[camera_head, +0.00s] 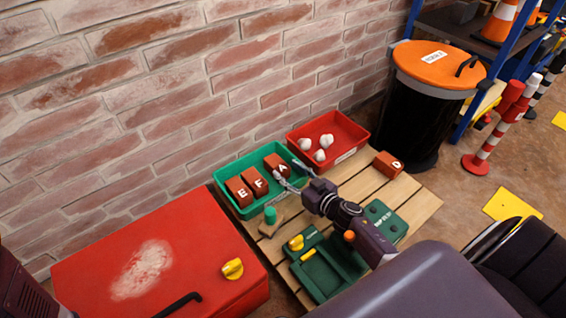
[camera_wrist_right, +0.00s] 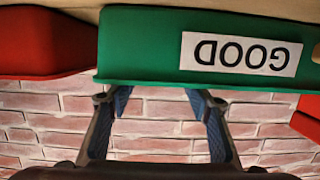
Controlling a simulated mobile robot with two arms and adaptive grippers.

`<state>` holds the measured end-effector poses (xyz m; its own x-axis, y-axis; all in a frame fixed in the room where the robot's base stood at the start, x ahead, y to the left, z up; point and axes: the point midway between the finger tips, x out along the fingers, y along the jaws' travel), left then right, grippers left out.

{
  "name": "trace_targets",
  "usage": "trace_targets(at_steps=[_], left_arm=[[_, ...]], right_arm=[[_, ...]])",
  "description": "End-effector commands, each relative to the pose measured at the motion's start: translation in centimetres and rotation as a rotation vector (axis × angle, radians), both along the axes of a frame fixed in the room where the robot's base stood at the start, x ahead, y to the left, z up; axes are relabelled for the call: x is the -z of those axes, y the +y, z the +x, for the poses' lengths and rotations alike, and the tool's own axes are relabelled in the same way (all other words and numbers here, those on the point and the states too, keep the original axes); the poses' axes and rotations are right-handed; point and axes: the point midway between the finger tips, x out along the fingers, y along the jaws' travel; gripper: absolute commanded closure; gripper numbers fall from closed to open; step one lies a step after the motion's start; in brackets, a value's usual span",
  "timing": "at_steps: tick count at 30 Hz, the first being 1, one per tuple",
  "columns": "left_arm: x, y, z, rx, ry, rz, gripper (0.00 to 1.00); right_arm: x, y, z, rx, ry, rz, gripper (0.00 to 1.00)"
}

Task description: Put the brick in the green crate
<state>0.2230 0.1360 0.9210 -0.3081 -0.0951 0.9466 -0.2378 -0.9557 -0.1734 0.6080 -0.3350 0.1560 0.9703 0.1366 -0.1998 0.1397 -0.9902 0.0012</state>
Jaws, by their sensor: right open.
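The green crate (camera_head: 223,196) stands on the wooden pallet against the brick wall. Red-brown bricks lettered E (camera_head: 239,192), F (camera_head: 255,182) and A (camera_head: 277,164) sit side by side in it. Another brick, lettered D (camera_head: 388,165), lies on the pallet to the right. My right gripper (camera_head: 290,175) is open at the crate's right side, close to brick A; whether it touches is unclear. In the right wrist view my right gripper (camera_wrist_right: 158,100) has nothing between its fingers, and the crate (camera_wrist_right: 140,50) shows upside down with a GOOD label. My left gripper is not in view.
A red crate (camera_head: 348,158) with several white lumps stands right of the green crate. A red box (camera_head: 190,250) is left; a black bin (camera_head: 405,125) stands behind right.

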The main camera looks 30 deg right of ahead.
Motion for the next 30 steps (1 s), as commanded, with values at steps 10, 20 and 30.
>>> trace_targets(at_steps=[10, 20, 30], left_arm=[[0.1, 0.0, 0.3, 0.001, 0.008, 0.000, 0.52], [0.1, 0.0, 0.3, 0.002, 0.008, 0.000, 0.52], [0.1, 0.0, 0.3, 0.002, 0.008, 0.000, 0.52]], right_arm=[[-0.3, 0.0, -0.5, 0.000, -0.004, 0.001, 0.53], [-13.2, 6.3, 4.5, -0.082, -0.266, 0.008, 0.53], [-39.2, 16.1, 4.0, -0.195, -0.784, 0.030, 0.53]])
